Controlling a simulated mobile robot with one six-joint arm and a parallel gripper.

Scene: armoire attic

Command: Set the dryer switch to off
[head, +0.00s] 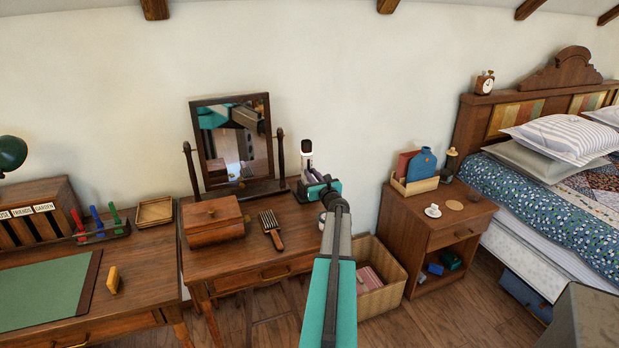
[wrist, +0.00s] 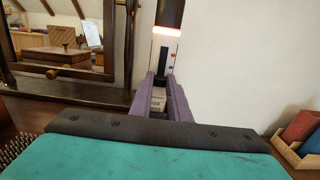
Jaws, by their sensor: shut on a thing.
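The dryer (head: 306,151) stands upright at the back right of the dressing table, white with a dark top. In the wrist view its white body (wrist: 158,46) is close, below a dark part with a glowing rim. The black switch strip (wrist: 163,62) runs down its front, with small red and blue marks to its right. My gripper (head: 310,176) reaches to the dryer from the front. In the wrist view its purple fingers (wrist: 160,80) are close together at the strip's lower end. They hide the switch's exact position. A printed label shows between them.
A mirror (head: 232,101) stands just left of the dryer. A wooden box (head: 213,222) and a brush (head: 271,229) lie on the dressing table (head: 246,262). A basket (head: 395,292) is on the floor to the right, beside the nightstand (head: 405,223).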

